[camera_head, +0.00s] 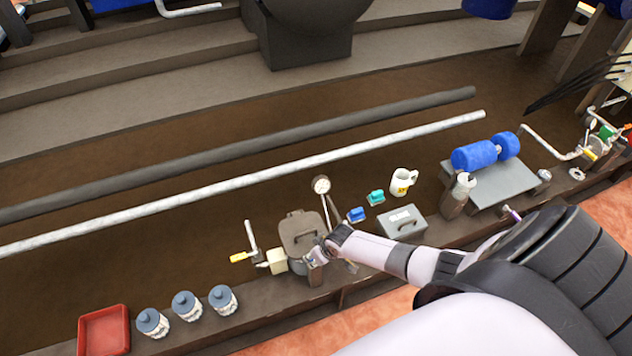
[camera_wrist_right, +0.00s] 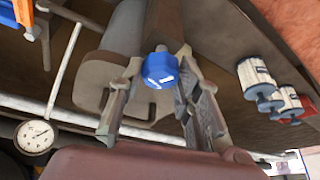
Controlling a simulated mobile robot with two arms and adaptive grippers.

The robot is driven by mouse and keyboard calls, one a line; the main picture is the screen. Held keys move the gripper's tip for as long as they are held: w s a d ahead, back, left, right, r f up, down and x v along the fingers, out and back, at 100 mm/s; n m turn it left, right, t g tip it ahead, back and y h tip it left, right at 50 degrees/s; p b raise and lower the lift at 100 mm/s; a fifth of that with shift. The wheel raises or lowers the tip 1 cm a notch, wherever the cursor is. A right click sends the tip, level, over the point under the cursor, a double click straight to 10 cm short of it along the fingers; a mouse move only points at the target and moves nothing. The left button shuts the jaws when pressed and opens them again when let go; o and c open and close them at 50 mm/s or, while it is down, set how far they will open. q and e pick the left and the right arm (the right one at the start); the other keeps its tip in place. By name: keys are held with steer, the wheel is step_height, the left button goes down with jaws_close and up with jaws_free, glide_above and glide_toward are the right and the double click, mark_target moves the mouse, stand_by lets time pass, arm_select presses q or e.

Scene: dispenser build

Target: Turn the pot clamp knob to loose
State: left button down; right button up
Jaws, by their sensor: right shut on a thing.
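The grey-brown pot (camera_head: 299,230) stands on the bench in the head view, its body filling the upper middle of the right wrist view (camera_wrist_right: 103,75). The blue clamp knob (camera_wrist_right: 160,70) with a white mark is beside the pot in the right wrist view. My right gripper (camera_wrist_right: 159,62) is shut on the knob, one finger on each side. In the head view the right gripper (camera_head: 318,256) is at the pot's near right side, and the knob is hidden or too small to make out. My left gripper is in neither view.
A dial gauge (camera_head: 321,185) stands right behind the pot. A yellow-handled valve (camera_head: 240,257) is to its left, with several blue-lidded jars (camera_head: 187,305) and a red tray (camera_head: 104,332) nearer left. A grey box (camera_head: 402,222) and a white mug (camera_head: 402,182) are to the right.

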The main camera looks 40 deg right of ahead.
stand_by(0.3)
steer(key=o, duration=1.1)
steer(key=shift+o, duration=0.2)
steer(key=v, duration=1.2)
